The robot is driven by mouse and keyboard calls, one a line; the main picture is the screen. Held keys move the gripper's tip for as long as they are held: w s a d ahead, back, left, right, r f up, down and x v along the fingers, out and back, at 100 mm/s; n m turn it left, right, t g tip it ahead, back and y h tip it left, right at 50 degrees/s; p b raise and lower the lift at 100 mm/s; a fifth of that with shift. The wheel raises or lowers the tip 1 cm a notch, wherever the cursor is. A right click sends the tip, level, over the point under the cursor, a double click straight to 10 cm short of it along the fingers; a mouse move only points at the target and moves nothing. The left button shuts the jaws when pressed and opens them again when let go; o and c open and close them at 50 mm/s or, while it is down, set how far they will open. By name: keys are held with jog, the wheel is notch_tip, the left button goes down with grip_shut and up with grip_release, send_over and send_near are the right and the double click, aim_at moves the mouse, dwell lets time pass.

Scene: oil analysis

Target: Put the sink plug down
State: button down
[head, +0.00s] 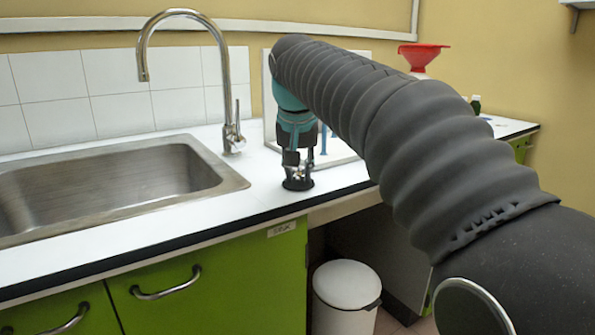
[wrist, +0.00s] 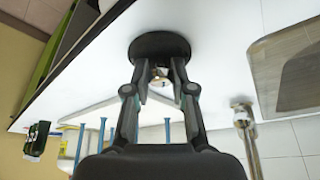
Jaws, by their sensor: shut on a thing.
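The sink plug is a round black disc with a small metal knob on top. In the head view the plug (head: 298,184) is at the white counter's surface, to the right of the sink (head: 120,185). In the wrist view the plug (wrist: 160,46) lies flat against the white counter (wrist: 215,50). My gripper (head: 297,171) points straight down over it, and its fingers (wrist: 160,88) are closed around the metal knob. Whether the disc fully rests on the counter is hard to tell.
A chrome tap (head: 232,135) stands behind the sink. A white rack (wrist: 100,112) with blue pegs is close behind my gripper. The counter's front edge is near the plug. A white bin (head: 346,295) stands below. A red funnel (head: 422,54) is beyond my arm.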

jog(key=shift+f, duration=0.15)
jog(key=c, duration=1)
grip_release()
jog(key=shift+s+r, duration=0.1)
jog(key=shift+r, duration=0.4)
jog(key=p+v, duration=0.2)
jog(key=v, duration=0.9)
jog(key=shift+s+r, duration=0.1)
jog(key=shift+r, duration=0.05)
